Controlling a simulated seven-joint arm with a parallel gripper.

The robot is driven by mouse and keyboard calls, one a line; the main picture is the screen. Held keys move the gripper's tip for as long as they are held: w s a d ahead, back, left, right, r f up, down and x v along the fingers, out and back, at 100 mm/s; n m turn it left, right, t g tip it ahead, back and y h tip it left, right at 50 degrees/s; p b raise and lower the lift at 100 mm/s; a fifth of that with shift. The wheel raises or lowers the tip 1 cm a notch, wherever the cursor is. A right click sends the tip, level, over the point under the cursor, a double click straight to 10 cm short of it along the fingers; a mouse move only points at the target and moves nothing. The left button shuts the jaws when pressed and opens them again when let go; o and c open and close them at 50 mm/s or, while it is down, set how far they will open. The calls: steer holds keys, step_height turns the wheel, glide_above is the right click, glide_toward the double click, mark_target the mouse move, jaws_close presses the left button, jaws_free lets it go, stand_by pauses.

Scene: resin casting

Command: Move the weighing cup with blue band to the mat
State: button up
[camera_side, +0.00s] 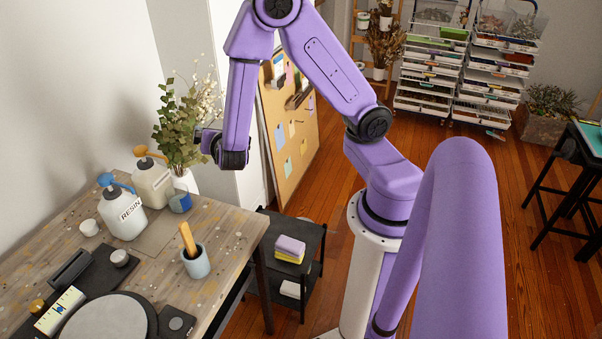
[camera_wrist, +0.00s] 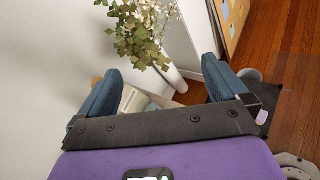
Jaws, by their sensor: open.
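A small cup with a blue band (camera_side: 180,203) stands on the wooden table beside the white vase, near the back edge. A flat grey-tan mat (camera_side: 156,240) lies on the table just in front of it, near the resin bottle. My gripper (camera_side: 204,138) is in the air above the table's back edge, in front of the leafy plant and higher than the cup. In the wrist view my gripper (camera_wrist: 163,88) is open, its two blue-grey fingers wide apart with nothing held between them. I cannot make out the banded cup in the wrist view.
The resin bottle (camera_side: 122,208) and another pump bottle (camera_side: 152,182) stand left of the cup. A vase with branches (camera_side: 184,182) is behind it. A cup with wooden sticks (camera_side: 196,263) stands near the table's right edge. Small white cups (camera_side: 89,228) are at left.

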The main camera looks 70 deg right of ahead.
steer(key=s+a+r+m+g+y, duration=0.1)
steer(key=s+a+m+g+y, duration=0.2)
steer(key=s, duration=0.5)
steer(key=s+a+r+m+g+y, duration=0.2)
steer(key=s+a+m+g+y, duration=0.1)
steer(key=s, duration=0.5)
steer(key=s+a+r+m+g+y, duration=0.1)
steer(key=s+a+m+g+y, duration=0.2)
steer(key=s, duration=0.6)
steer(key=a+m+y, duration=0.1)
steer(key=a, duration=0.1)
steer(key=shift+a+r+y, duration=0.35)
steer(key=shift+y, duration=0.05)
